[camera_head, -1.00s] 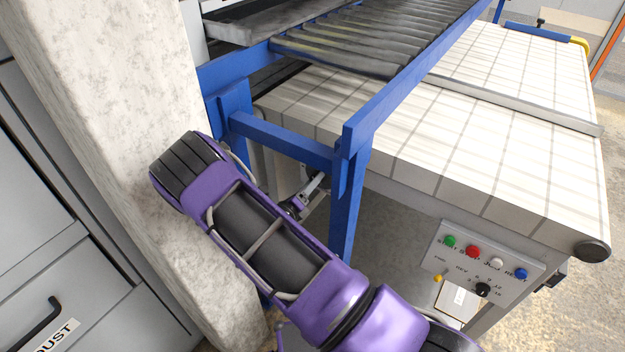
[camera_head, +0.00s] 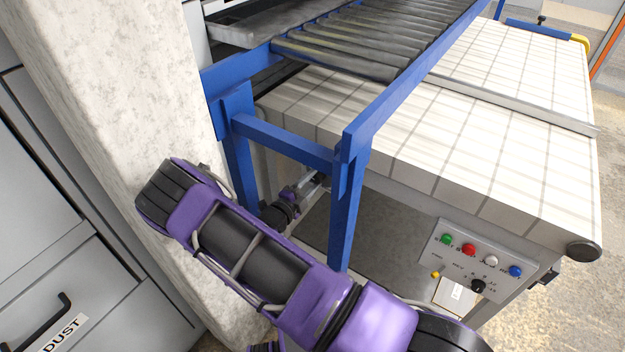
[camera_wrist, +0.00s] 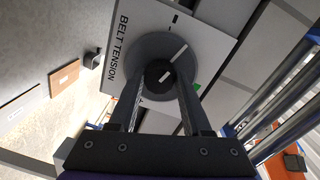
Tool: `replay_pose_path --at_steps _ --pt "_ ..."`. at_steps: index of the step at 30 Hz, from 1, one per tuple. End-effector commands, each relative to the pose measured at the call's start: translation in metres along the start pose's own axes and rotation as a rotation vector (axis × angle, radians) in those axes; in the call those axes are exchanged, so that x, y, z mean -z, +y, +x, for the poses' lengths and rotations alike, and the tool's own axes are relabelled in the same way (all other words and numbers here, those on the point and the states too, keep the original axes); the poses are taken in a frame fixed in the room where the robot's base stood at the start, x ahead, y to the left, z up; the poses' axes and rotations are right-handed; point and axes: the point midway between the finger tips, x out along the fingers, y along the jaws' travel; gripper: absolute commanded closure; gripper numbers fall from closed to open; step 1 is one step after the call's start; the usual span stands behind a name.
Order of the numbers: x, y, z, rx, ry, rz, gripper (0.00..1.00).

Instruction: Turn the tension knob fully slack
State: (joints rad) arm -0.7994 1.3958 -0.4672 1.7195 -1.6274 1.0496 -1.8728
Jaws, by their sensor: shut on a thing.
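The tension knob (camera_wrist: 158,74) is a dark round knob with a white pointer line, on a grey disc (camera_wrist: 135,60). It sits on a white plate (camera_wrist: 197,38) lettered BELT TENSION in the wrist view. The pointer line slants toward the upper right of that view. My gripper (camera_wrist: 158,85) has its two dark fingers on either side of the knob, shut on it. In the head view my purple arm reaches in behind the blue frame, and the knob and fingertips are hidden there.
A blue frame post (camera_head: 346,215) and crossbar (camera_head: 280,140) stand close to my arm. A control panel (camera_head: 480,258) with coloured buttons is on the white-topped bench (camera_head: 500,130). A rough pale pillar (camera_head: 110,110) stands at the left, beside grey cabinets (camera_head: 50,240).

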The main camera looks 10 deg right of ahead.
Motion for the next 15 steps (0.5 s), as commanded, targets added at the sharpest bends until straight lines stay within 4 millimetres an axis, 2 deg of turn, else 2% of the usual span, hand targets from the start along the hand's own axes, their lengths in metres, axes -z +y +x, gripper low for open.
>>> replay_pose_path --at_steps 15 --pt "-0.0002 0.0019 -0.0003 -0.008 0.023 -0.398 1.0"
